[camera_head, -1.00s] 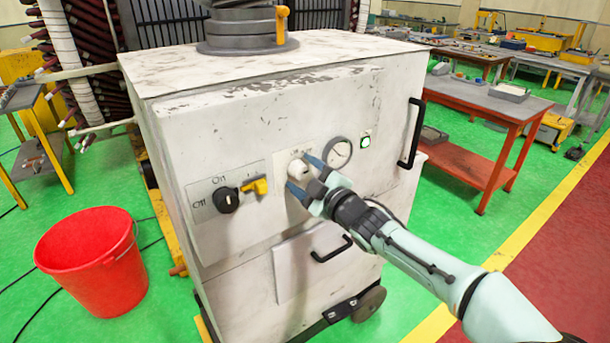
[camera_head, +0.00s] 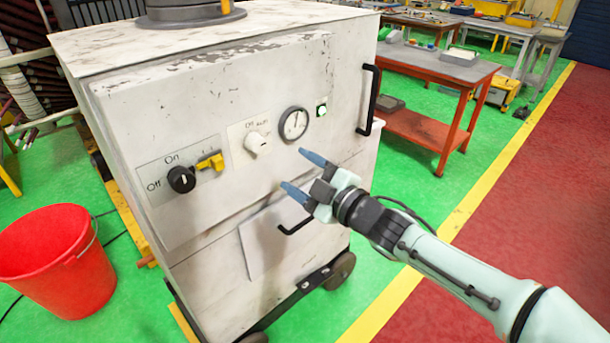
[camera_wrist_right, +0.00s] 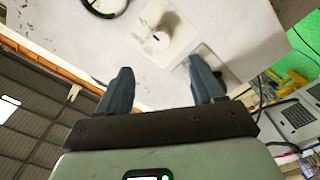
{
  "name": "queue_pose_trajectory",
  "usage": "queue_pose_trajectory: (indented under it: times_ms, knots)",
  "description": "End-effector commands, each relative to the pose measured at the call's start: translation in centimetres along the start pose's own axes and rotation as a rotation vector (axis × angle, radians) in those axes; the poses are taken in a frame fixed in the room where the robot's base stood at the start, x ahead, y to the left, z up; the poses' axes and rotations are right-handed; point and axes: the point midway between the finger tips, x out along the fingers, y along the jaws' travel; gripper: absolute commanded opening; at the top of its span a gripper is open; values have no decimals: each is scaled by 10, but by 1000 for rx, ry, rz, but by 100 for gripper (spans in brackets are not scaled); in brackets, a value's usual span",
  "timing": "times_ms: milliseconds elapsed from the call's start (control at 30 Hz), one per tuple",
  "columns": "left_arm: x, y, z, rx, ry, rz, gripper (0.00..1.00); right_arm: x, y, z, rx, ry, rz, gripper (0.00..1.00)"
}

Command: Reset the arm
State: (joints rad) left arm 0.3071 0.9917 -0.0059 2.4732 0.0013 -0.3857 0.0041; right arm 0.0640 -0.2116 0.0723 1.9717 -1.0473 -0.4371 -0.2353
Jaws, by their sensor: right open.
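My right gripper (camera_head: 304,174) is open and empty, with two blue-grey fingers apart in front of the white machine cabinet (camera_head: 210,115). It is to the right of and below the white knob (camera_head: 257,143), clear of it. In the right wrist view the open fingers (camera_wrist_right: 158,90) point toward the panel, with the white knob (camera_wrist_right: 156,41) beyond them. A black On/Off knob (camera_head: 181,179) and a yellow lever (camera_head: 211,161) sit to the left on the panel. A round gauge (camera_head: 293,124) is to the right of the white knob. My left gripper is not in view.
A red bucket (camera_head: 58,262) stands on the green floor at the left. The cabinet has black handles (camera_head: 370,100). An orange-red workbench (camera_head: 430,65) stands behind at the right. Open floor with a yellow line (camera_head: 465,205) lies right of the cabinet.

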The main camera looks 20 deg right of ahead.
Motion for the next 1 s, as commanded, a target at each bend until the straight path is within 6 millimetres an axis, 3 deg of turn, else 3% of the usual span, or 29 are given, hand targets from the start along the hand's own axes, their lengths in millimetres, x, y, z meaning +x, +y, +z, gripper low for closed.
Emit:
queue_pose_trajectory:
  times_ms: [200, 667, 767, 833, 1000]
  knots:
    - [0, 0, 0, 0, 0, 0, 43, -10, -1, 0, 1, 2, -1, 67]
    - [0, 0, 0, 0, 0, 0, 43, -8, -4, 3, 12, -5, -7, 67]
    - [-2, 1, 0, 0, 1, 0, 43, 2, -23, 22, 74, -39, -41, 67]
    - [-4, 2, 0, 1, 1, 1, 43, 11, -50, 46, 158, -87, -83, 67]
    - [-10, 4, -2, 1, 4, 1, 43, 24, -149, 125, 448, -280, -208, 67]
